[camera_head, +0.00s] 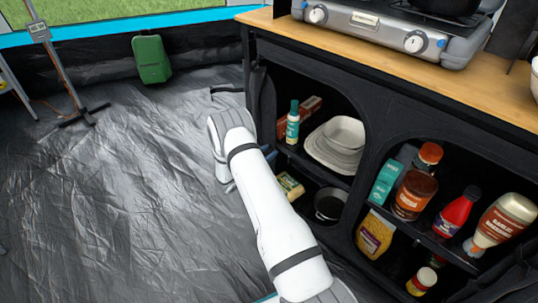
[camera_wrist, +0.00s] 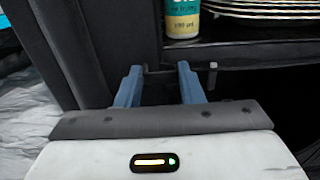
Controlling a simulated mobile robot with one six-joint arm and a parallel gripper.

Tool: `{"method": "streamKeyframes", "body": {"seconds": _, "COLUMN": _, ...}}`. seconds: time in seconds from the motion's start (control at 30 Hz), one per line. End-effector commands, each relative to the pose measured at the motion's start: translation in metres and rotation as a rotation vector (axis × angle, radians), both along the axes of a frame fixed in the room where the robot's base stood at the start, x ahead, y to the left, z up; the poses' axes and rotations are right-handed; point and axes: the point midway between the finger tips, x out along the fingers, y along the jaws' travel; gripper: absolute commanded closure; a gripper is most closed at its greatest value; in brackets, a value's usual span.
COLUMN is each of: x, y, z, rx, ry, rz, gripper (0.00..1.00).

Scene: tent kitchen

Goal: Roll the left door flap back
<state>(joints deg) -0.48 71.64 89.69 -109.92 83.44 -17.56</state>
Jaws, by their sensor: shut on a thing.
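The black cupboard's left opening (camera_head: 310,105) is uncovered, with its shelves showing. Dark fabric (camera_head: 257,92) stands along its left edge; I cannot tell whether this is the left door flap. In the wrist view, my gripper (camera_wrist: 160,71) has its two blue fingers a little apart, closed on a thin dark bar (camera_wrist: 153,69) just below the shelf edge. The bar seems to run right, towards a small pale peg (camera_wrist: 213,75). Whether the bar belongs to the flap is unclear. In the head view my arm mostly hides the gripper, with only a bit of blue (camera_head: 230,187) showing.
A teal-capped bottle (camera_head: 293,122) and stacked plates with a bowl (camera_head: 342,133) stand on the left shelf, close above my gripper. A pan (camera_head: 330,204) sits below. Jars and sauces fill the right opening. The grey floor (camera_head: 110,200) at left is mostly clear.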

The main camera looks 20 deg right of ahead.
Motion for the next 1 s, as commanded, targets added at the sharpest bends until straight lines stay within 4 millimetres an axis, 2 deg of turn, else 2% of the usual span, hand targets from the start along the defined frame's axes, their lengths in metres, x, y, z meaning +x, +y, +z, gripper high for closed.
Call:
{"method": "streamKeyframes", "body": {"seconds": 0.33, "x": 0.002, "y": 0.006, "z": -0.002, "rx": 0.001, "ry": 0.005, "rz": 0.009, "gripper": 1.0}}
{"method": "streamKeyframes", "body": {"seconds": 0.37, "x": 0.002, "y": 0.006, "z": -0.002, "rx": 0.001, "ry": 0.005, "rz": 0.01, "gripper": 0.64}}
{"method": "streamKeyframes", "body": {"seconds": 0.6, "x": 0.003, "y": 0.008, "z": -0.001, "rx": 0.002, "ry": 0.002, "rz": 0.014, "gripper": 0.45}}
{"method": "streamKeyframes", "body": {"seconds": 0.87, "x": 0.003, "y": 0.011, "z": 0.0, "rx": 0.001, "ry": 0.0, "rz": 0.016, "gripper": 0.45}}
{"method": "streamKeyframes", "body": {"seconds": 1.0, "x": -0.002, "y": 0.027, "z": 0.002, "rx": 0.001, "ry": 0.003, "rz": 0.018, "gripper": 0.45}}
